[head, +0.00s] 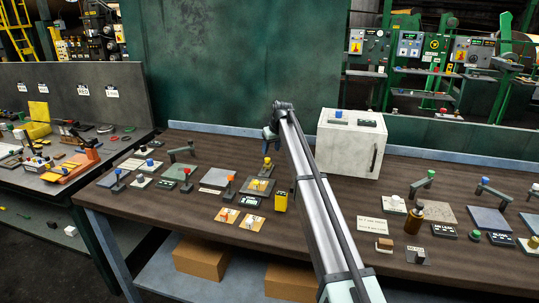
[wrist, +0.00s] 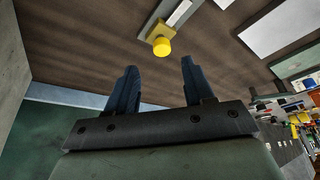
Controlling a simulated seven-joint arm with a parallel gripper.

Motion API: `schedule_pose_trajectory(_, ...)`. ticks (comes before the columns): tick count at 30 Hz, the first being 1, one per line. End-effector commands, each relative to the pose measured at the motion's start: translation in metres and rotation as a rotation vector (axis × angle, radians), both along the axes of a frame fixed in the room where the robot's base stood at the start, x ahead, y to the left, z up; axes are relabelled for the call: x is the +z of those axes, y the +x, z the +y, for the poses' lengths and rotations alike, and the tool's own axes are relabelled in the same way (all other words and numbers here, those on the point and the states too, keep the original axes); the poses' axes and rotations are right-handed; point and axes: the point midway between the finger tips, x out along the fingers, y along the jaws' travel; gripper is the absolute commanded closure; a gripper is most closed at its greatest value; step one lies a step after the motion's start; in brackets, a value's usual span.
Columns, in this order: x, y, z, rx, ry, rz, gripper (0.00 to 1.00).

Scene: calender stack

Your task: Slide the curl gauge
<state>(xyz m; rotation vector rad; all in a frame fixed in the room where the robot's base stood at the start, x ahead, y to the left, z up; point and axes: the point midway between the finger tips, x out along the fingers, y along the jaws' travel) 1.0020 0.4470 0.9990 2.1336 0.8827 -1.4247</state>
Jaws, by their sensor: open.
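I cannot tell for sure which thing is the curl gauge, as no readable label names it. In the wrist view, a yellow round knob (wrist: 162,46) stands on a small yellow block joined to a pale strip (wrist: 179,13). It lies beyond the fingertips, roughly between them in the picture. My gripper (wrist: 158,68) is open, with two dark blue fingers apart and nothing between them. In the head view my gripper (head: 270,141) is above the table's back part. A yellow-topped piece (head: 266,161) stands just below it there.
The brown table (head: 340,247) carries several levers, knobs and plates on both sides. A white box (head: 350,143) stands to the right of my arm. A yellow block (head: 281,201) stands near the arm's left side. A grey side bench (head: 60,183) is at the left.

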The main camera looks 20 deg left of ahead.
Motion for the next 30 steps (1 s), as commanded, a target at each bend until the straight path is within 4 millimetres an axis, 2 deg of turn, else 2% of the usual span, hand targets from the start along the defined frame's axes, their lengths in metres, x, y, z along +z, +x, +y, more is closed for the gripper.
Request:
schedule_pose_trajectory(1,0.011,-0.003,-0.004,0.000,0.001,-0.003,0.48)
schedule_pose_trajectory(6,0.040,-0.011,-0.012,0.000,0.001,-0.003,0.48)
schedule_pose_trajectory(12,0.064,-0.018,-0.019,0.000,0.001,-0.002,0.48)
schedule_pose_trajectory(18,0.074,-0.021,-0.022,0.000,0.000,-0.001,0.48)
schedule_pose_trajectory(30,0.073,-0.024,-0.019,0.001,0.002,-0.005,0.48)
